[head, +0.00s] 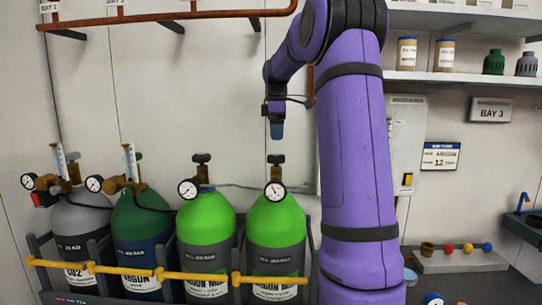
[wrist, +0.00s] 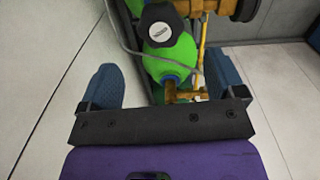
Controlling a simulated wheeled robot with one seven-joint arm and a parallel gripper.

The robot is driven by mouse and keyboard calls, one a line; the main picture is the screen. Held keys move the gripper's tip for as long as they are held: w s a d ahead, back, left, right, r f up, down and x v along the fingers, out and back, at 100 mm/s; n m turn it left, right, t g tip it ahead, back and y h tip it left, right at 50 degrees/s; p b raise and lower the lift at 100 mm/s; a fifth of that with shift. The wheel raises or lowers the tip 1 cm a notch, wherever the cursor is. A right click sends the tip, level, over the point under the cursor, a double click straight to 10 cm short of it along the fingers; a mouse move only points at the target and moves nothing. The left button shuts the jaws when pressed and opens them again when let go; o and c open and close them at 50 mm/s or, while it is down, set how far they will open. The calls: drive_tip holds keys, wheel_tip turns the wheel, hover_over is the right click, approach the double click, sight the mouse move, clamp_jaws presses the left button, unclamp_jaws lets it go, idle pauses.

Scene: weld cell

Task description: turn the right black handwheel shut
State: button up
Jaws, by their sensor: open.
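The right black handwheel (head: 276,158) sits on a brass valve above the right bright green cylinder (head: 276,222). A matching handwheel (head: 201,158) tops the bright green cylinder to its left. My gripper (head: 276,132) points down, apart from and just above the right handwheel in the head view. In the wrist view, my gripper (wrist: 163,78) is open, its two blue fingers wide apart with nothing held. A black handwheel (wrist: 160,30) with a pale label shows there, beyond the gap between the fingers; I cannot tell for certain which one it is.
A round gauge (head: 275,191) sits below the right handwheel. A yellow rail (head: 165,274) runs across the cylinders. Grey and dark green cylinders with regulators stand to the left. A copper pipe (head: 165,17) runs overhead. A grey box (head: 407,135) hangs on the right wall.

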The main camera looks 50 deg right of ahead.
sight(277, 155)
wheel_tip(277, 155, down, 8)
drive_tip(key=shift+d+f, duration=0.1)
drive_tip(key=shift+c, duration=0.4)
drive_tip(key=c, duration=0.8)
drive_tip(key=shift+c, duration=0.2)
